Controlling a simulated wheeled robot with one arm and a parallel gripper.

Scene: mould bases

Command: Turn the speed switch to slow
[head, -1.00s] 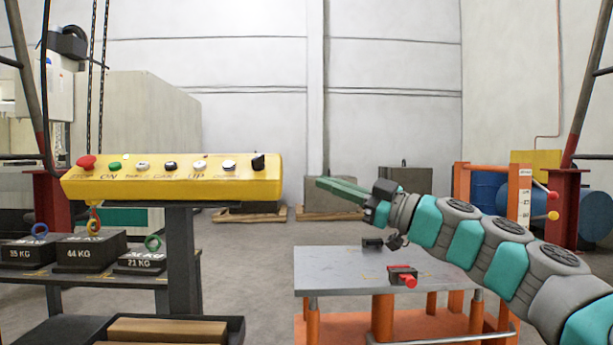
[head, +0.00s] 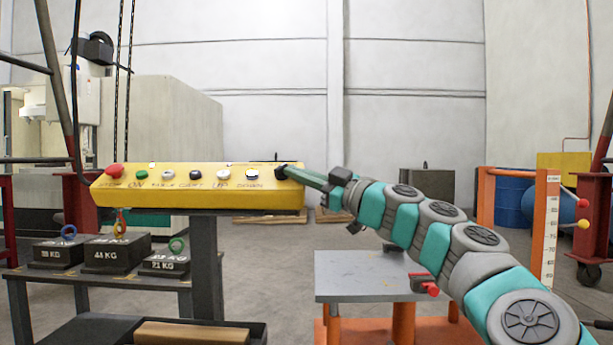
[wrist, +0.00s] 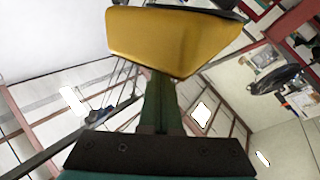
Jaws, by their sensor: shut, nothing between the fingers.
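The yellow control box (head: 200,199) stands on a dark post at the left, with a row of buttons along its sloped top. The black switch (head: 281,172) is at the right end of the row. My gripper (head: 290,171) is shut, its green fingers reaching left to the switch; whether they touch it I cannot tell. The wrist view shows the box's yellow end (wrist: 170,42) at the tips of my fingers (wrist: 158,90). The switch is hidden there. The speed markings are too small to read.
A red mushroom button (head: 114,171) sits at the box's left end. Labelled weights (head: 117,253) stand on a dark bench below it. A grey-topped cart (head: 360,285) stands below my arm. An orange post with a scale (head: 545,225) stands at the right.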

